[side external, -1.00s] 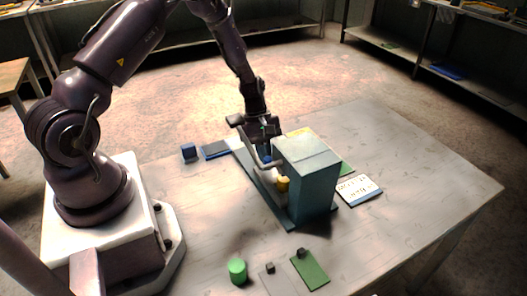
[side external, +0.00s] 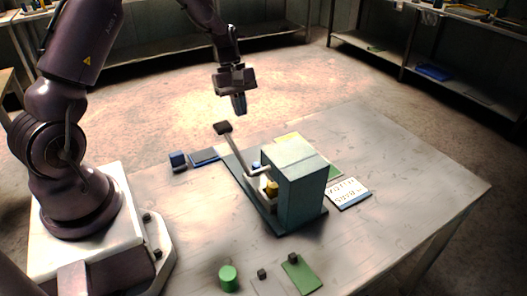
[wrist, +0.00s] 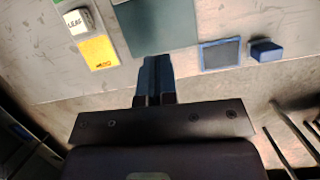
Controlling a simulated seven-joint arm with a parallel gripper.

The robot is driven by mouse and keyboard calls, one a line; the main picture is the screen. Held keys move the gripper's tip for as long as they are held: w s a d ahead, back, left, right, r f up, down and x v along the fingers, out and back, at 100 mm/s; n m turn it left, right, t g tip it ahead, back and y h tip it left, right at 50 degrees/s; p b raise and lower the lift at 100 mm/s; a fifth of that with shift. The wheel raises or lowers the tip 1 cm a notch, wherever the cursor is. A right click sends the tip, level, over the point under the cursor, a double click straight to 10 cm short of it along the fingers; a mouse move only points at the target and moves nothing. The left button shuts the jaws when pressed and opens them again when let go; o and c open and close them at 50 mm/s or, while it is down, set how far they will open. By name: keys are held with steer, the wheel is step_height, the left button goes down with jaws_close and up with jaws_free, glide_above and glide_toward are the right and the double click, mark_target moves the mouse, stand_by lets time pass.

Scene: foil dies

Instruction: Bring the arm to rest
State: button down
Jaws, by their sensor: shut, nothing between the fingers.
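My gripper (side external: 239,108) hangs in the air above the far side of the table, apart from everything, with its fingers pointing down. Its fingers are together and empty; they also show shut in the wrist view (wrist: 154,82). Below it stands a teal press (side external: 300,185) on a flat base plate. The press lever (side external: 236,147) tilts up toward the back left and ends in a dark knob (side external: 222,128). A yellow piece (side external: 271,188) sits at the front of the press. My gripper is clear of the knob.
Left of the press are a blue block (side external: 177,160) and blue pad (side external: 205,157). A green cylinder (side external: 228,278) and green card (side external: 302,275) are in front. A lettered card (side external: 348,193) lies right. The wrist view shows a LEAF block (wrist: 78,20) and yellow card (wrist: 98,52).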

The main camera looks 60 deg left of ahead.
steer(key=s+d+r+m+t+y, duration=0.1)
steer(key=s+d+r+m, duration=0.3)
steer(key=r, duration=0.4)
steer(key=s+d+r+m+t+y, duration=0.1)
steer(key=s+d+r+m+y, duration=0.1)
steer(key=d+r+m, duration=0.4)
steer(key=s+d+r+m+t, duration=0.1)
steer(key=s+d+r+m, duration=0.2)
steer(key=s, duration=0.3)
steer(key=s+d+r+m+t+y, duration=0.1)
steer(key=s+d+r+m+t, duration=0.1)
steer(key=s+d+r+m, duration=0.1)
steer(key=s+d, duration=0.1)
steer(key=s, duration=0.1)
steer(key=shift+s+r+m, duration=0.2)
steer(key=shift+s+m, duration=0.2)
